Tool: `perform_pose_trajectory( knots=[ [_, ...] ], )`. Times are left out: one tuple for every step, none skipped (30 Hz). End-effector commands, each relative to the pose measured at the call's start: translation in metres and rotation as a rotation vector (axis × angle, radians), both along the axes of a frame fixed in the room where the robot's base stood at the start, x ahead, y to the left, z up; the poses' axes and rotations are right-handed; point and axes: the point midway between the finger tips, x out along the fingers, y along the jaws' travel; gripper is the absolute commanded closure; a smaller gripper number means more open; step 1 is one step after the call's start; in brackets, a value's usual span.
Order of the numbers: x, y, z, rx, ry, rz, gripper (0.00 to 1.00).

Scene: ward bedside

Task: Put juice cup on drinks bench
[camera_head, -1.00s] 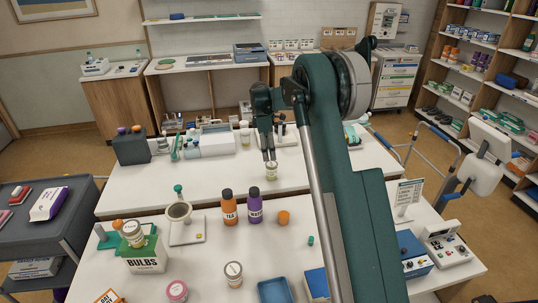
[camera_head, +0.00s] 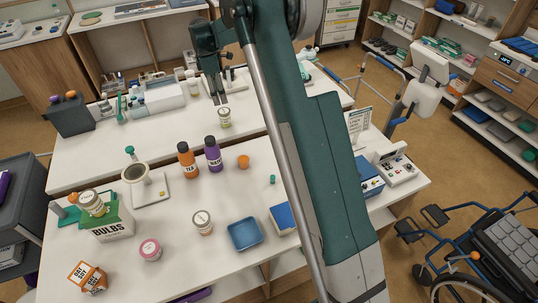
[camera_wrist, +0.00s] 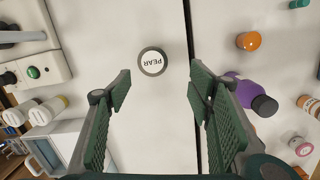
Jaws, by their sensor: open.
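A small round cup with a pale lid reading PEAR, which looks like a juice cup, stands upright on the far white bench; it shows in the head view (camera_head: 224,117) and wrist view (camera_wrist: 152,62). My gripper (camera_head: 220,101) is open just above it, pointing down, and nothing is held. In the wrist view the cup lies beyond the two fingers (camera_wrist: 163,88), nearer the left one, apart from both. Similar lidded cups are a white-lidded one (camera_head: 202,222), a pink-lidded one (camera_head: 150,250) and one on the BULBS box (camera_head: 92,203). I cannot tell which surface is the drinks bench.
An orange bottle (camera_head: 187,160) and a purple bottle (camera_head: 213,154) stand on the near bench. A wheelchair (camera_head: 470,250) is at the right. The far bench around the PEAR cup is clear.

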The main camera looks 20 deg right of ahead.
Motion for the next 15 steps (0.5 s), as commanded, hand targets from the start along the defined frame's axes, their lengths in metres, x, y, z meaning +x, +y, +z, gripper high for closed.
perform_pose_trajectory(
  knots=[
    [-0.007,0.000,0.010,0.002,-0.008,-0.014,0.48],
    [-0.011,-0.001,0.015,0.003,-0.015,-0.026,0.48],
    [-0.016,-0.001,0.022,0.005,-0.024,-0.040,0.48],
    [-0.020,-0.001,0.028,0.007,-0.031,-0.053,0.48],
    [-0.025,-0.001,0.033,0.010,-0.038,-0.065,0.48],
    [-0.031,-0.002,0.041,0.012,-0.046,-0.081,0.48],
    [-0.035,-0.002,0.046,0.014,-0.053,-0.093,0.48],
    [-0.040,-0.002,0.051,0.015,-0.060,-0.105,0.48],
    [-0.045,-0.002,0.058,0.018,-0.069,-0.122,0.48],
    [-0.050,-0.002,0.063,0.020,-0.076,-0.133,0.48],
    [-0.055,-0.003,0.068,0.022,-0.082,-0.145,0.48],
    [-0.062,-0.003,0.075,0.025,-0.091,-0.161,0.48],
    [-0.066,-0.003,0.080,0.028,-0.098,-0.174,0.48],
    [-0.071,-0.003,0.085,0.030,-0.105,-0.186,0.48],
    [-0.077,-0.004,0.091,0.034,-0.114,-0.201,0.48]
  ],
)
